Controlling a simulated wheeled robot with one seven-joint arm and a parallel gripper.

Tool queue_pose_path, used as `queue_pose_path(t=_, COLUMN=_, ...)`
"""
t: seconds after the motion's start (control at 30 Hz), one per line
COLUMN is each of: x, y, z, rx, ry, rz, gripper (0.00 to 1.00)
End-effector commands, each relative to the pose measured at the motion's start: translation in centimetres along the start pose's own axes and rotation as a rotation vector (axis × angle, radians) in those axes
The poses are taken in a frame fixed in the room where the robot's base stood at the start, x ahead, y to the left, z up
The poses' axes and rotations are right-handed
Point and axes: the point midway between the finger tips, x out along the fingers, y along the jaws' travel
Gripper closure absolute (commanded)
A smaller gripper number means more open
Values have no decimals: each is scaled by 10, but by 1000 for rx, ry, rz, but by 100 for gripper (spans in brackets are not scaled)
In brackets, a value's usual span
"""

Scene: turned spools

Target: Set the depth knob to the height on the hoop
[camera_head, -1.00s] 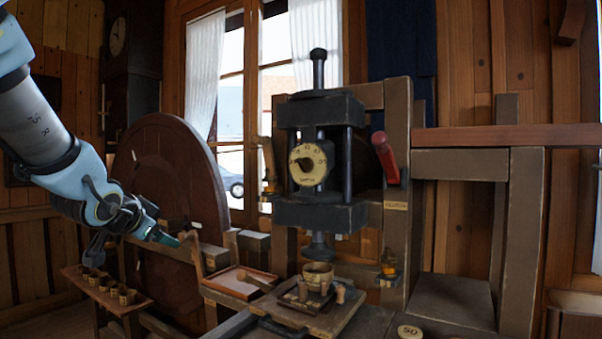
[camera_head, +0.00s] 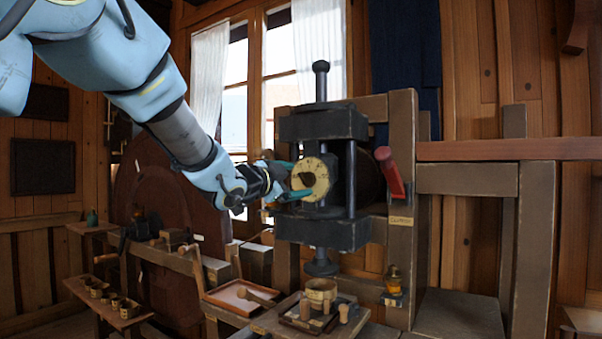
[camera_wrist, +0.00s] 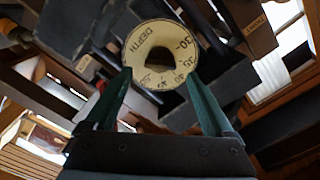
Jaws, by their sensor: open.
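The depth knob is a dark grip on a round cream dial (camera_head: 318,192) on the front of the black press. The wrist view shows the dial (camera_wrist: 141,42) with the word DEPTH and a ring of numbers, and the dark knob (camera_wrist: 154,57) in its middle. My gripper (camera_head: 296,179) is at the dial's left side, open and empty. In the wrist view my gripper (camera_wrist: 158,75) has its teal fingers apart, one on each side of the dial's near part. I cannot tell whether they touch it. A small wooden hoop (camera_head: 320,293) stands below the press; no number is legible on it.
The press frame (camera_head: 324,231) and its posts stand close around the dial. A red-handled lever (camera_head: 389,172) is to the right. Small cups (camera_head: 112,302) stand on a shelf at lower left.

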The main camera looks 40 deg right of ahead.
Motion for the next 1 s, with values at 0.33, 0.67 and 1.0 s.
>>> queue_pose_path(t=0.33, x=27, y=0, z=0, rx=0, ry=0, rz=0, gripper=12)
queue_pose_path(t=0.67, x=27, y=0, z=0, rx=-1, ry=0, rz=-1, gripper=24)
queue_pose_path(t=1.0, x=27, y=0, z=0, rx=-1, ry=0, rz=0, gripper=62)
